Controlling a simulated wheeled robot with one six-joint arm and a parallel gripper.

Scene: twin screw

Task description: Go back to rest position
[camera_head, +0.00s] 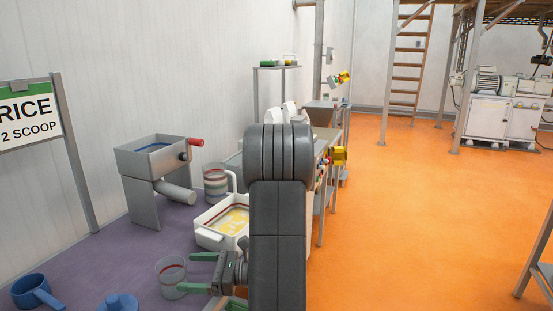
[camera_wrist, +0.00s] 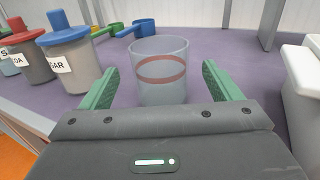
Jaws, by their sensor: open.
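My gripper (camera_head: 190,272) is open, with its two green fingers low over the purple surface in the head view. In the wrist view my gripper (camera_wrist: 160,70) has one finger on each side of a clear cup (camera_wrist: 160,88) with a red band. A gap shows between the cup and each finger. The cup stands upright on the purple surface, and it also shows in the head view (camera_head: 169,270) at the fingertips. My dark arm fills the middle of the head view and hides part of the bench behind it.
A white tub (camera_head: 208,237) with yellow contents is close behind my gripper. A blue scoop (camera_head: 32,291) lies at front left. Lidded canisters (camera_wrist: 75,60) stand left in the wrist view. A grey hopper machine (camera_head: 150,170) stands behind. The orange floor (camera_head: 430,220) at right is mostly clear.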

